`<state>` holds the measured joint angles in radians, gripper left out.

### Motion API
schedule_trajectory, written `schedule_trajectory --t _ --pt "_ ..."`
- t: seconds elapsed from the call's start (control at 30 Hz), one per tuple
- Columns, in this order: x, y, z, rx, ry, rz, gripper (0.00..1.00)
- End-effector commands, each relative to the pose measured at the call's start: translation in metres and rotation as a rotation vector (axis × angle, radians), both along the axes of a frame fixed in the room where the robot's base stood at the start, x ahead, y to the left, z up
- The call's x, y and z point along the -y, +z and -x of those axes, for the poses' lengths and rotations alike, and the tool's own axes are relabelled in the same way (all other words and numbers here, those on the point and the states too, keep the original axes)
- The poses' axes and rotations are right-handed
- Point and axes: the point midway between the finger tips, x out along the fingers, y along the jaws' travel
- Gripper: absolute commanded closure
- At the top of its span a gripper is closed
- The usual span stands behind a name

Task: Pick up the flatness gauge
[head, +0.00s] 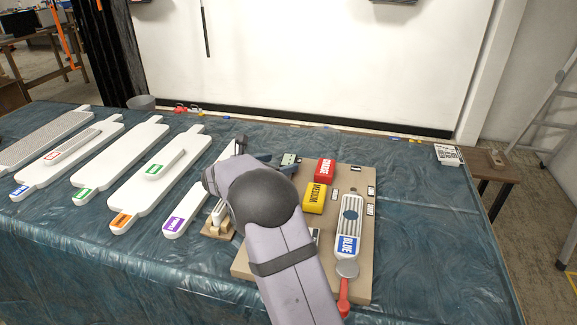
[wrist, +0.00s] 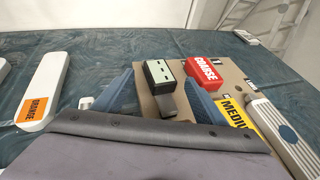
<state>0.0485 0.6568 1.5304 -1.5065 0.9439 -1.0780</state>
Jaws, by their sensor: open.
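A small block with a pale green face and dark sides, which looks like the flatness gauge (wrist: 162,73), shows in the wrist view. A grey handle-like piece extends from it toward me. In the head view the gauge (head: 290,160) is at the back left of the beige board, partly hidden by my arm. My gripper (wrist: 158,78) is open and empty. Its two blue fingers are to the left and right of the gauge in the wrist view. I cannot tell how high they are above it. In the head view my gripper (head: 270,159) is mostly hidden behind my wrist.
A red COARSE block (head: 325,172) and a yellow MEDIUM block (head: 315,198) are close right of the gauge. A ribbed tool with a BLUE label (head: 349,225) lies further right on the board (head: 365,270). Several white paddles, including the orange-labelled one (head: 152,190), lie left.

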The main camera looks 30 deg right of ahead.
Motion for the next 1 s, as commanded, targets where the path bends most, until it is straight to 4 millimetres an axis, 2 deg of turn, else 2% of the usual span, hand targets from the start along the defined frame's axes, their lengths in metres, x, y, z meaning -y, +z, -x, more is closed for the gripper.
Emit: schedule_trajectory --t 0.23,0.57,0.6,0.8,0.83,1.0 --pt "0.026 -0.011 -0.012 -0.002 -0.002 -0.001 0.35" --pt "0.031 -0.013 -0.015 0.0 0.0 -0.001 0.35" --pt "0.031 -0.013 -0.015 0.0 0.0 -0.001 0.37" --pt "0.031 -0.014 -0.015 0.0 0.0 -0.001 0.85" --pt "0.031 -0.014 -0.015 0.0 0.0 -0.001 0.9" --pt "0.031 -0.013 -0.015 0.001 0.0 0.0 0.9"
